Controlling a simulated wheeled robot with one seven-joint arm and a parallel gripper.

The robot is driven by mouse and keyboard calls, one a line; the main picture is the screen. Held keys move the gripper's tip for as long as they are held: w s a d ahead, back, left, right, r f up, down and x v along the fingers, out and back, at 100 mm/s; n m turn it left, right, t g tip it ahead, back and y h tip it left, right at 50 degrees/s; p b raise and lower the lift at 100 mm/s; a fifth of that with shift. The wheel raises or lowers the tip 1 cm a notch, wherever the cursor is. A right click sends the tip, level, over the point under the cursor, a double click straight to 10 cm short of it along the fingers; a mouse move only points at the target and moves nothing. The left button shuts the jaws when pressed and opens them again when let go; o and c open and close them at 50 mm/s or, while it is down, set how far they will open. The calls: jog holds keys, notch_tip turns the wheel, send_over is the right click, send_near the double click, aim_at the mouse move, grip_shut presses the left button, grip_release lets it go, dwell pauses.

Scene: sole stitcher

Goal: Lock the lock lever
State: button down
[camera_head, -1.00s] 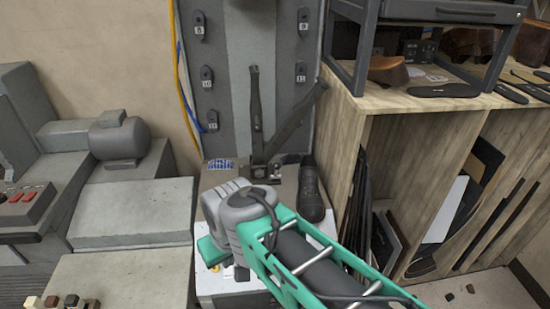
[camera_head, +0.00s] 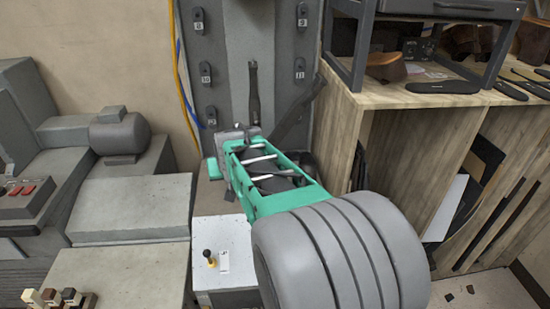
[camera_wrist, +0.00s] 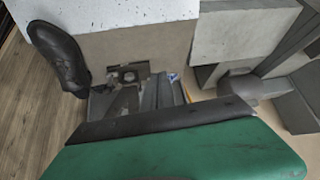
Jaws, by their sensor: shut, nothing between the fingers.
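Two long dark levers stand at the machine's grey column in the head view. One lever (camera_head: 254,88) is upright; the other (camera_head: 302,112) leans to the right. I cannot tell which is the lock lever. My gripper (camera_head: 232,140) is in front of their lower ends, and my green wrist hides their base. In the wrist view my gripper (camera_wrist: 165,120) is a dark edge on a green body, shut and empty. Dark and grey bars near the lever base (camera_wrist: 130,75) show just beyond it. I cannot tell whether it touches either lever.
A dark shoe (camera_wrist: 58,52) sits beside the lever base. A white panel (camera_head: 230,240) with a small black-knobbed stick (camera_head: 208,255) is below my arm. A wooden shelf unit (camera_head: 400,150) stands close on the right, and grey machinery (camera_head: 130,205) on the left.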

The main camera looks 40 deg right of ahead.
jog(key=w+d+m+h, duration=0.2)
jog(key=d, duration=0.8)
jog(key=w+d+m+t+h, duration=0.1)
jog(key=d+m+h, duration=0.1)
jog(key=d, duration=0.9)
jog(key=shift+w+d+b, duration=0.25)
jog(key=shift+w+b, duration=0.1)
jog(key=shift+w+f, duration=0.1)
jog(key=w+d+f, duration=0.1)
jog(key=f, duration=0.1)
jog(key=w+d+f+p, duration=0.1)
jog(key=w+f, duration=0.1)
jog(key=f, duration=0.1)
jog(key=w+d+f+p, duration=0.1)
jog(key=f, duration=0.1)
jog(key=shift+w+f, duration=0.15)
jog(key=shift+s+a+f, duration=0.2)
jog(key=shift+f, duration=0.2)
jog(key=shift+s+f+t, duration=0.1)
jog(key=shift+f+t, duration=0.05)
jog(key=shift+t, duration=0.15)
